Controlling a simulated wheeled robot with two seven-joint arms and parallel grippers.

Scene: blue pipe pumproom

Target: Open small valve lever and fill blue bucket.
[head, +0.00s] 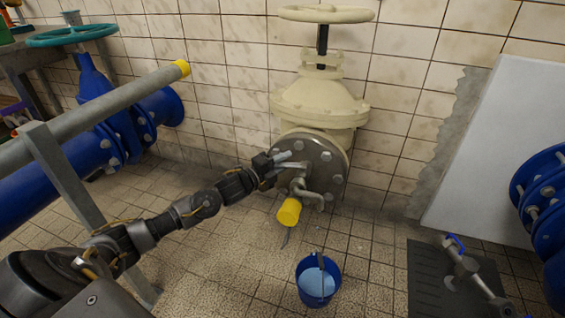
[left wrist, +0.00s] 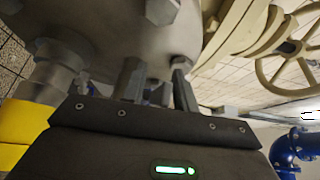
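A metal outlet pipe (head: 316,194) with a yellow end (head: 289,211) projects from the round flange (head: 326,160) of a cream valve. In the left wrist view the yellow end (left wrist: 22,122) is at the left. My left gripper (head: 279,163) is at the flange, beside the outlet. In the left wrist view its two fingers (left wrist: 158,88) stand apart close under the flange. A small dark, bluish shape shows between them, and I cannot tell what it is. I cannot make out the small lever clearly. The blue bucket (head: 304,291) stands upright on the floor below the outlet, pale blue inside.
A big cream handwheel (head: 327,14) tops the valve. A blue pipe (head: 40,182) and a grey rail (head: 100,108) run along the left. A dark mat (head: 428,282) with a metal fitting (head: 468,268) lies at the right, near blue flanges (head: 545,195). Tiled floor is clear around the bucket.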

